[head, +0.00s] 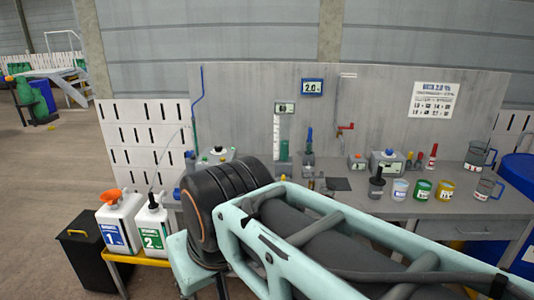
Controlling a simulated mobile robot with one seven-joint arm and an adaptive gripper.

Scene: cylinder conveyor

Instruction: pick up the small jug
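Two clear jugs with handles stand at the right end of the grey workbench. One jug (479,155) is farther back, and the other jug (487,188) is nearer the front edge. The front one looks slightly smaller, but I cannot tell for certain which is the small jug. Both stand upright, apart from my arm. My arm crosses the lower middle of the head view and hides part of the bench. My gripper is not in view, so I cannot see its state.
Green (423,189) and yellow (446,190) cups stand left of the front jug. A blue drum (519,176) is at far right. Two white canisters, one (119,222) with an orange cap, stand on a yellow-edged stand at left, near a black bin (85,257).

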